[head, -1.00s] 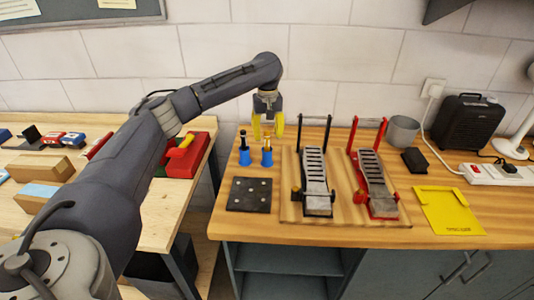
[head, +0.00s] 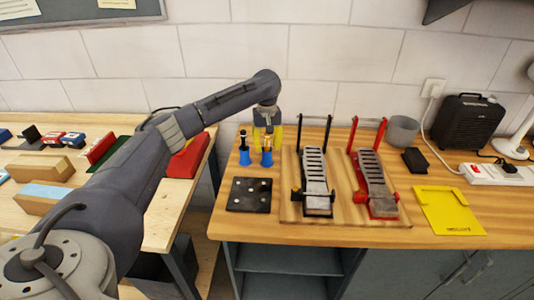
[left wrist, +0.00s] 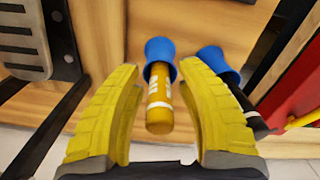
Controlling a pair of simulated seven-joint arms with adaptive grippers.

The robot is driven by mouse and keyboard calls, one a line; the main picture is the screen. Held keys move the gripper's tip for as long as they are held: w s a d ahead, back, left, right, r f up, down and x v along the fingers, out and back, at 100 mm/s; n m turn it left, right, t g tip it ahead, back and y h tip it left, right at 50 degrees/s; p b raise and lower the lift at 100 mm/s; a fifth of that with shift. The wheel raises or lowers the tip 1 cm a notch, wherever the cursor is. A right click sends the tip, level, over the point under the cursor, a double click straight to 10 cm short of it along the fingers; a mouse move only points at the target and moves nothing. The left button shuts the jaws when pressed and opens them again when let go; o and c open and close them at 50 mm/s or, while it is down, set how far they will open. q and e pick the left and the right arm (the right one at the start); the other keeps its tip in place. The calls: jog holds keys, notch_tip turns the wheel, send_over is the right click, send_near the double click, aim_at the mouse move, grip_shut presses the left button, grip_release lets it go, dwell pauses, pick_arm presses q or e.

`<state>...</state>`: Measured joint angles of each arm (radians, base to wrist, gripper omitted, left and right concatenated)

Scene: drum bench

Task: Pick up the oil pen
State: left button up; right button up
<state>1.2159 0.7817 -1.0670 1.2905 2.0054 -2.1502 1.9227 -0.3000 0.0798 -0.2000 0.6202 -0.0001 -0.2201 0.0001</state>
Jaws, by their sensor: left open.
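An amber pen with white markings, which I take to be the oil pen (left wrist: 159,110), stands in a blue cup (left wrist: 160,48) on the wooden bench. In the head view, this blue cup (head: 266,158) is the right one of a pair. My left gripper (head: 268,138) is open above it, its yellow fingers partly covering the pen. In the left wrist view, the open fingers (left wrist: 160,75) lie on either side of the pen, with gaps showing. A dark pen (head: 243,138) stands in the other blue cup (head: 245,157), close beside. My right gripper is not in view.
A dark square plate (head: 249,194) lies in front of the cups. A silver-grey pedal (head: 314,180) and a red-framed pedal (head: 375,185) stand to the right. A yellow tray (head: 450,212) lies farther right. A gap separates this bench from the left table.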

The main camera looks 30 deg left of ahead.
pick_arm(q)
grip_shut()
jog(key=shift+r, duration=0.15)
dwell(0.4)
